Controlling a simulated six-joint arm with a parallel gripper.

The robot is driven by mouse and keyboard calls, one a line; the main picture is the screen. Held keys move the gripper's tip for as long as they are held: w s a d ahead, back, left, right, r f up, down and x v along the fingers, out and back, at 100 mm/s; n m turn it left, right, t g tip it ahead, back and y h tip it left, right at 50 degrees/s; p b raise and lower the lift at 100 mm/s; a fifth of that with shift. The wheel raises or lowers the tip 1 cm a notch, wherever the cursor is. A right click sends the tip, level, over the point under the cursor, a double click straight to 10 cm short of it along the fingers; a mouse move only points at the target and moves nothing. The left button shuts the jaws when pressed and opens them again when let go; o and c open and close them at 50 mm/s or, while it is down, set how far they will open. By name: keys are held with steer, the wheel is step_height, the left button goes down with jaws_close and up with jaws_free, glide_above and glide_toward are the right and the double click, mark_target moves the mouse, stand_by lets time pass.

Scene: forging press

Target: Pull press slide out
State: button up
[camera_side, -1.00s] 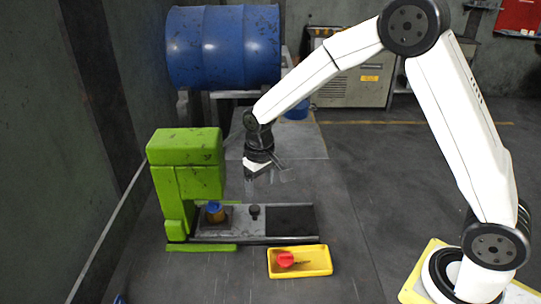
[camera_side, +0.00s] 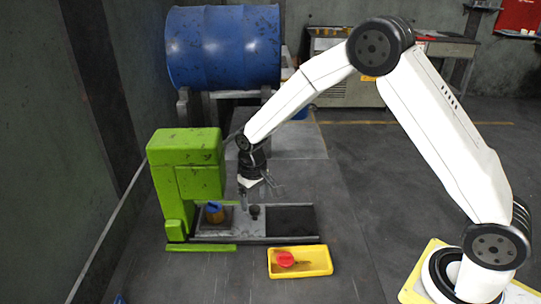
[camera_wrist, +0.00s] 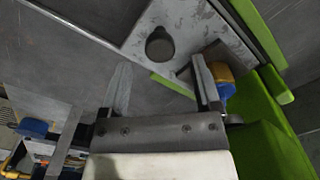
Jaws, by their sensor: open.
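The green press (camera_side: 185,165) stands at left in the side view. Its grey slide (camera_side: 236,224) lies flat in front of it, with a dark round knob (camera_side: 254,211) standing up on it. A blue-topped, orange-brown piece (camera_side: 214,212) sits on the slide's left end, just in front of the press. My gripper (camera_side: 245,197) is open and empty, pointing down just above the slide and close to the knob. In the wrist view, the knob (camera_wrist: 160,44) shows beyond the gap between my two separated fingertips, not visibly touching them. The right finger partly covers the blue and orange piece (camera_wrist: 221,80).
A yellow tray (camera_side: 318,268) with a red item (camera_side: 285,259) lies in front of the slide. A black plate (camera_side: 290,219) covers the right end of the slide's bed. A blue drum (camera_side: 223,47) is behind. The table right of the bed is clear.

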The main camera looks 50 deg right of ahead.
steer(key=shift+f, duration=1.5)
steer(key=shift+c, duration=0.2)
jaws_close()
